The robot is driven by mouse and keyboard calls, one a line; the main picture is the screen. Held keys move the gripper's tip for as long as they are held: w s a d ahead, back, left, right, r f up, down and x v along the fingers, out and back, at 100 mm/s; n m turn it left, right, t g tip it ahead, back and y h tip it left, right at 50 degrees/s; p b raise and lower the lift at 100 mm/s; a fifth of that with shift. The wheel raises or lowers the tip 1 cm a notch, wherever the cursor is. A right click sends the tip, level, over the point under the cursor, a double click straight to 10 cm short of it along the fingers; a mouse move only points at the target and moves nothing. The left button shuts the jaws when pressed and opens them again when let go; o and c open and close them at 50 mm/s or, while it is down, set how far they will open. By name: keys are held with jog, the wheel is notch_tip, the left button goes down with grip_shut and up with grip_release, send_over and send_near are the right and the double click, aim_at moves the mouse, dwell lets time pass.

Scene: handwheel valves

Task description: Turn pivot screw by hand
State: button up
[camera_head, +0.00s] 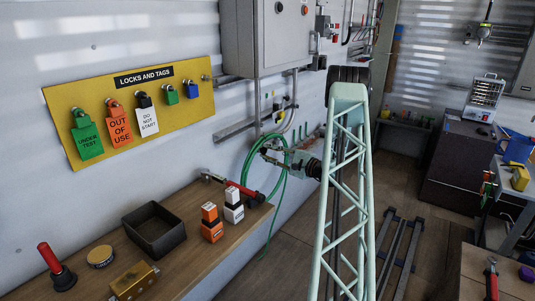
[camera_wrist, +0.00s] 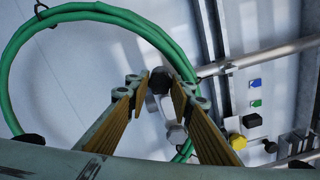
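My gripper (camera_wrist: 161,86) is open in the wrist view, with its two tan ridged fingers apart. A dark, faceted knob (camera_wrist: 159,79), which looks like the pivot screw, shows between the fingertips on a pale metal fitting (camera_wrist: 172,128). A gap shows on both sides of the knob; I cannot tell whether the fingertips reach around it or stop short. In the head view my gripper (camera_head: 272,153) is small and at the wall beside the green hose (camera_head: 247,172). The knob cannot be made out there.
The coiled hose (camera_wrist: 18,62) loops around the fitting in the wrist view. A metal pipe (camera_wrist: 262,57) and a yellow knob (camera_wrist: 237,141) lie to its right. A grey cabinet (camera_head: 262,38) hangs above. A wooden bench (camera_head: 195,208) with tools and a tray (camera_head: 154,230) stands at left.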

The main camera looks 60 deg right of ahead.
jog(key=o, duration=0.6)
jog(key=shift+s, duration=0.15)
jog(key=shift+s, duration=0.85)
jog(key=shift+n, duration=11.3)
